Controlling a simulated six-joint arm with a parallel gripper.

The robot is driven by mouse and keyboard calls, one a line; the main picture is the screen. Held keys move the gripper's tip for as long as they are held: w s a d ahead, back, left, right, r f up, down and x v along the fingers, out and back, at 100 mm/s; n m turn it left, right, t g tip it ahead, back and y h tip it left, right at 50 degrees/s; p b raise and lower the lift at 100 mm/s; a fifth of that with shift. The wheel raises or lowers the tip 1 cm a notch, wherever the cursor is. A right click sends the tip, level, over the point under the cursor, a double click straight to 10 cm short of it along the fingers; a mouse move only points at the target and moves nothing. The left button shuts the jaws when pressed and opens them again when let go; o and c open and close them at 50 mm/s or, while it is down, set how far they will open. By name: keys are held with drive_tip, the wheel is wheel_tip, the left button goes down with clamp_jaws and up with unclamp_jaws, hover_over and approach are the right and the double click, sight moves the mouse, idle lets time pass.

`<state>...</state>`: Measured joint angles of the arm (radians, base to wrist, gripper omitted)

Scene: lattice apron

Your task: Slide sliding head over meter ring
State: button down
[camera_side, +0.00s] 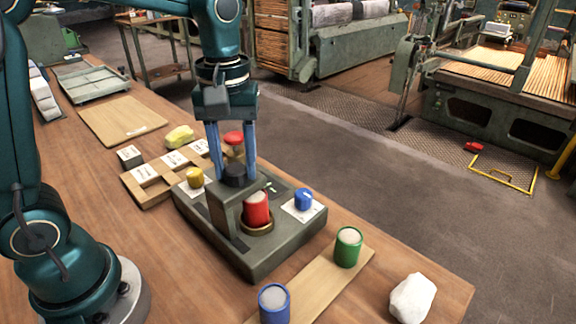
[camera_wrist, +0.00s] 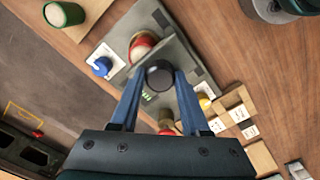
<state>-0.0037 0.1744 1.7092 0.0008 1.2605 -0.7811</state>
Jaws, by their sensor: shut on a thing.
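The sliding head (camera_side: 227,208) looks like the grey-green block on the dark grey metering base (camera_side: 290,244), with a black round knob (camera_side: 234,175) on top. My gripper (camera_side: 233,172) points down with its blue fingers on either side of the knob, shut on it. The wrist view also shows the knob (camera_wrist: 160,75) between the fingertips. A red canister (camera_side: 256,207) stands right beside the block, inside a brass ring (camera_side: 262,226) that I take for the meter ring. The block hides part of the ring. I cannot tell whether block and canister touch.
A blue knob (camera_side: 304,199), a yellow knob (camera_side: 194,177) and a red mushroom button (camera_side: 233,138) surround the base. Green (camera_side: 348,247) and blue (camera_side: 274,303) canisters stand on a board in front. A white lump (camera_side: 412,298) lies near the table's corner.

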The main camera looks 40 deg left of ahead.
drive_tip(key=shift+d, duration=1.6)
drive_tip(key=shift+c, duration=1.8)
unclamp_jaws()
drive_tip(key=shift+r, duration=0.1)
drive_tip(key=shift+r, duration=2.5)
drive_tip(key=shift+a+r, duration=0.1)
